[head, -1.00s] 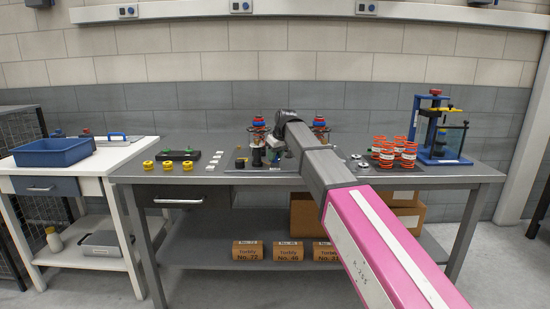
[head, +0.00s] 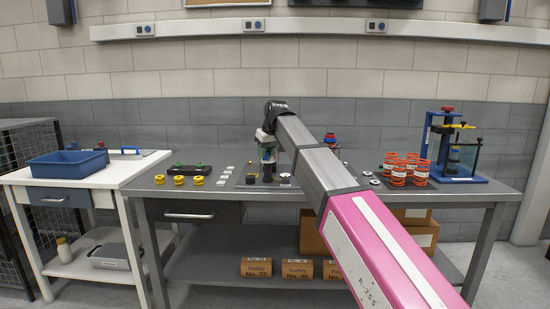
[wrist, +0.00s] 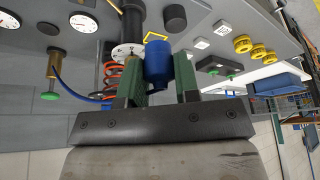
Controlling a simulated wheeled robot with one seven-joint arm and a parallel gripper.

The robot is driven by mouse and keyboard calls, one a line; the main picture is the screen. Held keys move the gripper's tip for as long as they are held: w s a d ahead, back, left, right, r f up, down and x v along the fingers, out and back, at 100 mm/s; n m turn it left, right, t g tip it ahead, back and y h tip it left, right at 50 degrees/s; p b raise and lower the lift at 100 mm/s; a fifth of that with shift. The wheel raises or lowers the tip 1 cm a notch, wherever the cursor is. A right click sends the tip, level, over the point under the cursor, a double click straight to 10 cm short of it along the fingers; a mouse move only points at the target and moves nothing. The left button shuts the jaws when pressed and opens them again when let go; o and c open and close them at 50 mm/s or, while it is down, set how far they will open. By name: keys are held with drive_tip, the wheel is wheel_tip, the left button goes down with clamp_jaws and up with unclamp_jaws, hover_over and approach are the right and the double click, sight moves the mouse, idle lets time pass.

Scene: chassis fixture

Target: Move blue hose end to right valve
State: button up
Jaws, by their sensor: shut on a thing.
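In the wrist view my gripper (wrist: 160,72) has its green fingers closed on a blue cylinder, the blue hose end (wrist: 158,62). In the head view my gripper (head: 267,155) is over the middle of the grey bench, at the left valve's place, and my arm hides most of that spot. The right valve (head: 330,138) shows only its red and blue top beside my arm. In the wrist view a brass post with a green knob (wrist: 53,70) stands to the left. A thin blue hose (wrist: 88,98) runs between it and my gripper.
An orange coil (wrist: 115,70) and a white flange (wrist: 128,51) are close to my left finger in the wrist view. Orange spools (head: 405,170) and a blue stand (head: 450,150) are on the bench's right. Yellow knobs (head: 179,181) are on the left.

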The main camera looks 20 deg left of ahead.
drive_tip(key=w+d+f, duration=0.1)
drive_tip(key=w+d, duration=0.2)
drive_tip(key=d, duration=0.3)
drive_tip(key=w+d+f, duration=0.1)
drive_tip(key=w+d, duration=0.3)
drive_tip(key=d, duration=0.2)
drive_tip(key=w+d+f, duration=0.1)
drive_tip(key=w+d, duration=0.2)
drive_tip(key=d, duration=0.3)
drive_tip(key=shift+w+d+f, duration=0.2)
drive_tip(key=shift+d, duration=0.05)
drive_tip(key=shift+d+f, duration=0.15)
drive_tip(key=shift+f, duration=1.75)
drive_tip(key=shift+f, duration=0.15)
drive_tip(key=shift+f, duration=0.8)
